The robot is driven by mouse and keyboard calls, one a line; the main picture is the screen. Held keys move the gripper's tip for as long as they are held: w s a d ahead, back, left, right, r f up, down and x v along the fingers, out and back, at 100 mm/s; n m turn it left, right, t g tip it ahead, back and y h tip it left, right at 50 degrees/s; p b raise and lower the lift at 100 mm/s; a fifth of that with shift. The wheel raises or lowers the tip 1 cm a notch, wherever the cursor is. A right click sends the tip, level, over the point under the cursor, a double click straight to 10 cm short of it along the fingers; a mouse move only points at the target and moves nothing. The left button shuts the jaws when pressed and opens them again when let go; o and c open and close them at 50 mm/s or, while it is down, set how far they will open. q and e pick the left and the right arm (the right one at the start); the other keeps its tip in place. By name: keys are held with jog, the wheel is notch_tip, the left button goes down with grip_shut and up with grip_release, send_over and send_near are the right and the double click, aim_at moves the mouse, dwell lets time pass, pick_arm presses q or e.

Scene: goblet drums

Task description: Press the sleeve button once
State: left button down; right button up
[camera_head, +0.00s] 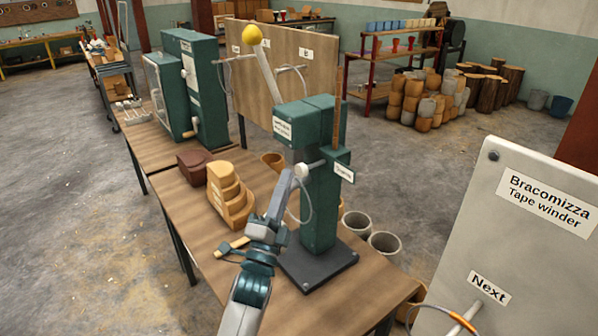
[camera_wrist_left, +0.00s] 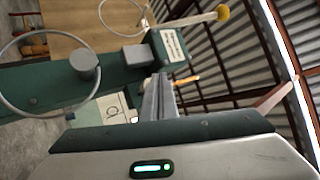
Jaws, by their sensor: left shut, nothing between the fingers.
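A green press-like machine (camera_head: 320,205) stands on a black base plate on the wooden table. A pale round button (camera_head: 301,170) sits on its column, with a cable looping below it and a small white sign (camera_head: 344,171) beside it, too small to read surely. My left gripper (camera_head: 287,180) is shut and empty, its tips close to the button's left side; I cannot tell whether they touch. In the left wrist view the shut fingers (camera_wrist_left: 159,84) point at the green machine, with a round grey knob (camera_wrist_left: 84,62), probably that button, off to their left. My right gripper is not in view.
A lever with a yellow ball (camera_head: 252,34) rises from the machine. Stacked tan wooden pieces (camera_head: 228,195) and a dark red-brown block (camera_head: 194,164) lie left of it. Grey pots (camera_head: 384,244) stand to the right. A pale tape winder panel (camera_head: 520,240) fills the right foreground.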

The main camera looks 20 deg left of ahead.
pick_arm(q)
jog(key=shift+w+d, duration=0.25)
jog(key=shift+w, duration=0.1)
dwell(0.4)
dwell(0.4)
jog(key=shift+w+d, duration=0.25)
jog(key=shift+w, duration=0.15)
dwell(0.6)
jog(key=shift+w+d+b, duration=0.2)
jog(key=shift+w+b, duration=0.1)
jog(key=shift+w, duration=0.05)
dwell(0.5)
dwell(0.4)
jog(key=shift+s+a+p, duration=0.2)
jog(key=shift+s+a, duration=0.15)
jog(key=shift+s, duration=0.2)
jog(key=shift+s+a+p, duration=0.2)
jog(key=shift+s+a, duration=0.1)
jog(key=shift+s, duration=0.25)
